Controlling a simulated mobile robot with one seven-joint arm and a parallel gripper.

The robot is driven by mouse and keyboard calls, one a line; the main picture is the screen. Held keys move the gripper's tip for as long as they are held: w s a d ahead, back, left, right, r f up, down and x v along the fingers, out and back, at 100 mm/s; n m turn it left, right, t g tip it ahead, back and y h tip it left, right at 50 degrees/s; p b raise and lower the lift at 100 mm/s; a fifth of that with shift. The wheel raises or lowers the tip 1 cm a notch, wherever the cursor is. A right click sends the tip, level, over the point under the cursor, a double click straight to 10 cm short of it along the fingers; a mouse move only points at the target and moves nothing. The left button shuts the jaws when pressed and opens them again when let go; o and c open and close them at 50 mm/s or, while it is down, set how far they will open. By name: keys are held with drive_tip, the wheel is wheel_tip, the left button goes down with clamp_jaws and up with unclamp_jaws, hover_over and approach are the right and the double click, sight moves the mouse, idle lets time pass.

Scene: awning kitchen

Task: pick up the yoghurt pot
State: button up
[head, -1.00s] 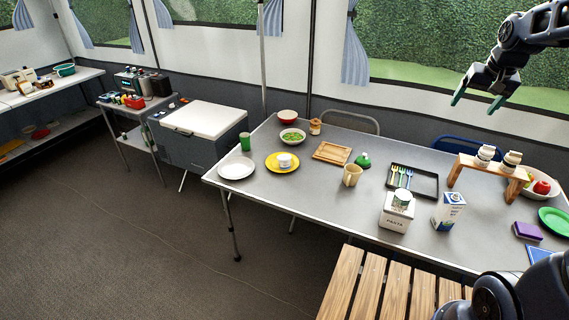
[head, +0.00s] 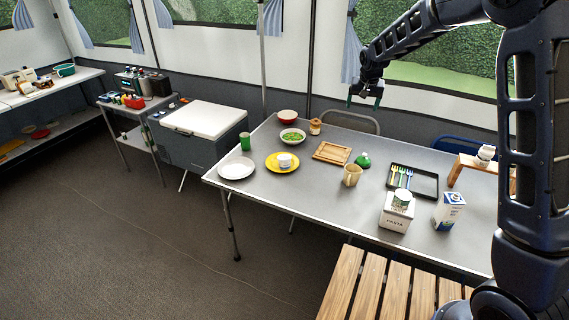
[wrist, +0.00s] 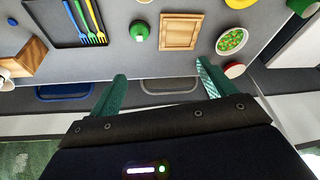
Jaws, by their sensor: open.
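A small white pot with a dark label, which looks like the yoghurt pot (head: 285,160), stands upright on a yellow plate (head: 272,164) at the left part of the table. In the wrist view the yellow plate is cut off at the top edge, and the pot is hard to make out there. My gripper (head: 365,101) is open and empty. It is in the air near the table's far edge, to the right of the pot and well apart from it. In the wrist view my gripper's green fingers (wrist: 160,73) are spread, with nothing between them.
Near the pot are a white plate (head: 236,168), a green cup (head: 246,142), a bowl of green food (head: 292,136) and a wooden board (head: 332,152). A tan mug (head: 351,175) and a pasta box (head: 396,213) stand further right. Chairs stand behind the table.

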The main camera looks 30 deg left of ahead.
drive_tip(key=s+a+f+n, duration=0.1)
drive_tip(key=a+f, duration=0.5)
drive_tip(key=a, duration=0.2)
drive_tip(key=s+a+f, duration=0.1)
drive_tip(key=a+f, duration=0.5)
drive_tip(key=a, duration=0.3)
drive_tip(key=n, duration=0.2)
approach(282, 155)
drive_tip(key=shift+t, duration=0.4)
drive_tip(key=f, duration=0.3)
drive_tip(key=w+f, duration=0.1)
drive_tip(key=f, duration=0.2)
drive_tip(key=d+f, duration=0.1)
drive_tip(key=f, duration=0.2)
drive_tip(key=shift+w+f, duration=0.15)
drive_tip(key=shift+f, duration=0.25)
drive_tip(key=c, duration=1)
drive_tip(key=shift+r, duration=0.1)
drive_tip(key=shift+c, duration=0.2)
wheel_tip(282, 155, up, 19)
drive_tip(key=f, duration=0.6)
drive_tip(key=w+a+f+t+y, duration=0.1)
drive_tip(key=f, duration=0.6)
drive_tip(key=w+a+f+y, duration=0.1)
drive_tip(key=f, duration=0.5)
drive_tip(key=shift+f+m+t, duration=0.2)
drive_tip(key=shift+m+t, duration=0.1)
drive_tip(key=shift+t, duration=0.1)
